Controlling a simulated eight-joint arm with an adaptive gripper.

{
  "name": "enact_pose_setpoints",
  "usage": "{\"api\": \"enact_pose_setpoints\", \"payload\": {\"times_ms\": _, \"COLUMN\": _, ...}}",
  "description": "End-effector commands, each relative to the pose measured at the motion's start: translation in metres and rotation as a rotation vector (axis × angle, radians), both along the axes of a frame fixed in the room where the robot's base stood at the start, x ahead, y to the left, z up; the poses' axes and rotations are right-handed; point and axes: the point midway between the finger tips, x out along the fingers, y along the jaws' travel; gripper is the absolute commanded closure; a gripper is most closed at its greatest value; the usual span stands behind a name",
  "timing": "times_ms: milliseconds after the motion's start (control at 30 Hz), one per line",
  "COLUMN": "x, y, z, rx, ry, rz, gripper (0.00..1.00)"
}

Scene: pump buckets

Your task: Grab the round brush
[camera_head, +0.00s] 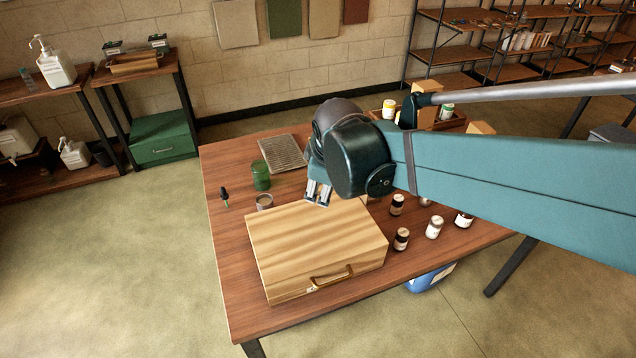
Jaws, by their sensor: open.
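A small dark item with a thin green end (224,197) is on the table's left side, left of the green jar. It may be the round brush, but it is too small to be sure. My gripper (318,194) is above the table, just behind the wooden case, pointing down with its fingers apart and nothing seen between them. It is well to the right of the dark item and not touching it. My arm comes in from the right and hides part of the table's back right.
A closed wooden case (315,245) fills the table's front. A green jar (261,175), an open tin (265,201) and a grey ribbed tray (283,153) stand behind it. Several small bottles (401,239) stand at right.

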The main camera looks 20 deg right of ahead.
Motion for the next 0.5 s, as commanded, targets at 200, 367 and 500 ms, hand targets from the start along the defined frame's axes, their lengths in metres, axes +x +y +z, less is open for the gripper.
{"api": "enact_pose_setpoints", "payload": {"times_ms": 200, "x": 0.030, "y": -0.006, "z": -0.003, "rx": -0.096, "ry": 0.050, "rz": 0.143, "gripper": 0.44}}
{"api": "enact_pose_setpoints", "payload": {"times_ms": 367, "x": 0.050, "y": -0.011, "z": -0.010, "rx": -0.165, "ry": 0.089, "rz": 0.250, "gripper": 0.44}}
{"api": "enact_pose_setpoints", "payload": {"times_ms": 500, "x": 0.068, "y": -0.016, "z": -0.017, "rx": -0.224, "ry": 0.126, "rz": 0.345, "gripper": 0.44}}
